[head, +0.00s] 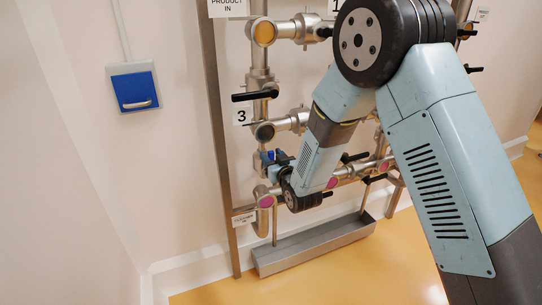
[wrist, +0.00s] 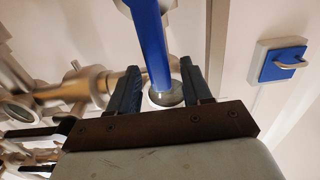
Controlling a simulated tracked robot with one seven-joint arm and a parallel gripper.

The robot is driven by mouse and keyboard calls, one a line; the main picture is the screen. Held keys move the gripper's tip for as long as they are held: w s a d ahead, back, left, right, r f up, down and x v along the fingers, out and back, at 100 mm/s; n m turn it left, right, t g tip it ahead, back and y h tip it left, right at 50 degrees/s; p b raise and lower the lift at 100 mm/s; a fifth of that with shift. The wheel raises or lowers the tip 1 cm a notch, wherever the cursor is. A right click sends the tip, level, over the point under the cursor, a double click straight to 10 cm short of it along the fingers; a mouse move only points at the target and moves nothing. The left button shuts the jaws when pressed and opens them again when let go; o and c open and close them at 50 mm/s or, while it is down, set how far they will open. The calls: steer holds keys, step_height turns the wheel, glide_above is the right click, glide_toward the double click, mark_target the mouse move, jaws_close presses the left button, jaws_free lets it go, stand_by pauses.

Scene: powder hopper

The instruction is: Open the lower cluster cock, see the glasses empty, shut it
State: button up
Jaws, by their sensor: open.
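My gripper (wrist: 160,82) is open, with one dark finger on each side of a bright blue lever (wrist: 152,45). I cannot tell whether either finger touches the lever. Behind the lever is a round grey-green sight glass (wrist: 168,95). In the head view my gripper (head: 274,160) is at the left upright pipe, with blue showing there, partly hidden by my arm. Above it is a dark green glass (head: 265,132). Pink glasses (head: 265,201) (head: 332,183) sit on the lower pipes, and an amber glass (head: 264,31) sits at the top.
A black handle (head: 255,95) sits on the left pipe near label 3 (head: 241,117). A grey trough (head: 314,245) stands on the floor below the pipes. A blue wall box (head: 134,90) hangs at left and also shows in the wrist view (wrist: 283,62). My arm hides much of the right side.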

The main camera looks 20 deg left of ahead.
steer(key=shift+w+a, duration=0.35)
steer(key=shift+a, duration=0.05)
steer(key=shift+c, duration=0.5)
jaws_close()
